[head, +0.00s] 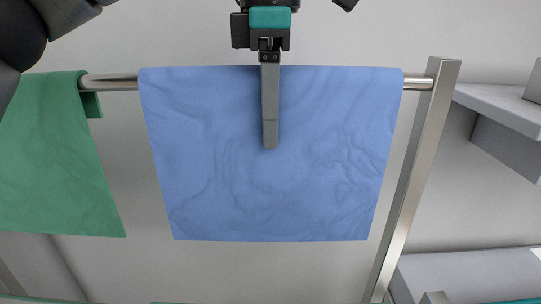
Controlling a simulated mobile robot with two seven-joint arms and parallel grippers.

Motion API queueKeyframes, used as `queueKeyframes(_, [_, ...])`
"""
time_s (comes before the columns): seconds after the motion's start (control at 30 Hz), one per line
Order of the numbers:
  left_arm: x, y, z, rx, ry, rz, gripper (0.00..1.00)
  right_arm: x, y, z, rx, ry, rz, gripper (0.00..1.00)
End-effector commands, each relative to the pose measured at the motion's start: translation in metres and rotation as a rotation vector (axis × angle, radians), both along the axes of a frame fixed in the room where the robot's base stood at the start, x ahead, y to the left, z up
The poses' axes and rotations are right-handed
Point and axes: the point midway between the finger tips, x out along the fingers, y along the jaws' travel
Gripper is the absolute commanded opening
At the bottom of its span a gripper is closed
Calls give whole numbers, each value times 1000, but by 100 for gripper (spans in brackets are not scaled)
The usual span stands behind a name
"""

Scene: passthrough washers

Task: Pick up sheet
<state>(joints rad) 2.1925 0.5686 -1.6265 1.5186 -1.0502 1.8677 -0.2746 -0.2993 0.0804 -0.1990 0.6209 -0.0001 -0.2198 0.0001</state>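A blue sheet (330,160) hangs over a horizontal metal rail (112,82) in the middle of the head view. A green sheet (50,160) hangs over the same rail at the left. My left gripper (270,143) comes down from the top centre, and one long grey finger lies in front of the blue sheet's upper middle. The other finger is hidden, so I cannot tell whether it is behind the sheet or whether the gripper is shut on it. My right gripper does not show.
A metal post (410,180) carries the rail's right end and slants down. A grey shelf (505,108) stands at the right edge, with another pale grey surface (470,275) lower right. A bare stretch of rail separates the two sheets.

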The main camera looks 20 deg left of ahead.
Motion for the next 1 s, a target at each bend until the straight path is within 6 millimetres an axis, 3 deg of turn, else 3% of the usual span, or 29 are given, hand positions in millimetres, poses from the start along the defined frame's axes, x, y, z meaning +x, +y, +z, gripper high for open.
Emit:
queueKeyframes(0.07, [0,0,0,0,0,0,44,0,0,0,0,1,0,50])
queueKeyframes(0.47, [0,0,0,0,-1,-1,0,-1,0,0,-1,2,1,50])
queueKeyframes(1.0, [0,0,1,0,-1,-1,0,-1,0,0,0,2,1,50])
